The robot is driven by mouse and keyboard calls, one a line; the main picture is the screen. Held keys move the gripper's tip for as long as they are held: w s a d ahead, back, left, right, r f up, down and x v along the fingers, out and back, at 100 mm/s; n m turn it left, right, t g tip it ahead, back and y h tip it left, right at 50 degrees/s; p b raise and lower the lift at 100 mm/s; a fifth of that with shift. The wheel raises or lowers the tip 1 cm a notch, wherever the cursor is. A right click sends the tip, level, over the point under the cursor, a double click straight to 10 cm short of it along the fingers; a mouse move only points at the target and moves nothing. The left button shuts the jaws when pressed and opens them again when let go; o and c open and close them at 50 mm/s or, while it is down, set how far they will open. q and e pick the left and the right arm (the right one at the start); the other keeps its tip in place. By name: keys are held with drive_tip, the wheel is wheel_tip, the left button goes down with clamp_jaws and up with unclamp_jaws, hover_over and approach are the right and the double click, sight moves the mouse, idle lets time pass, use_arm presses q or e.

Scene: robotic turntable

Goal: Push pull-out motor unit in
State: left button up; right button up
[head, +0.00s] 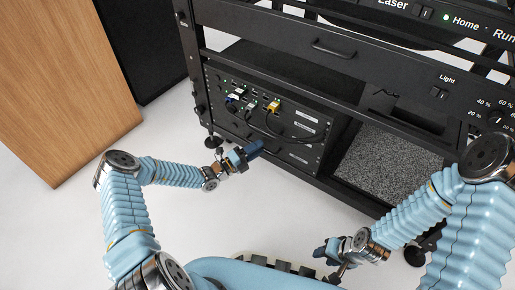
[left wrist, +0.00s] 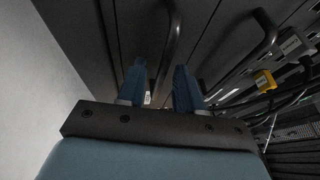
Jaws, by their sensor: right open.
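A black front panel (head: 310,150) with several plugged cables sits low in the black rack, and looks like the pull-out motor unit; how far it sticks out is hard to tell. My left gripper (head: 255,149) is just in front of its lower part. In the left wrist view my left gripper (left wrist: 159,83) has its blue fingers apart. A dark handle (left wrist: 175,30) shows just beyond the gap between them; contact cannot be told. A second dark handle (left wrist: 262,35) is to the right. My right gripper (head: 326,250) is low and away from the rack, open and empty.
The rack's open bay (head: 348,158) with a grey speckled block (head: 388,160) is right of the panel. A closed drawer handle (head: 333,48) is above. A wooden cabinet (head: 62,85) stands at the left. The white floor (head: 175,215) before the rack is clear. Cables loop before the panel.

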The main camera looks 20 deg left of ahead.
use_arm(q)
drive_tip(key=p+v, duration=0.1)
drive_tip(key=v, duration=1.2)
drive_tip(key=shift+s+a, duration=0.1)
drive_tip(key=shift+a, duration=0.05)
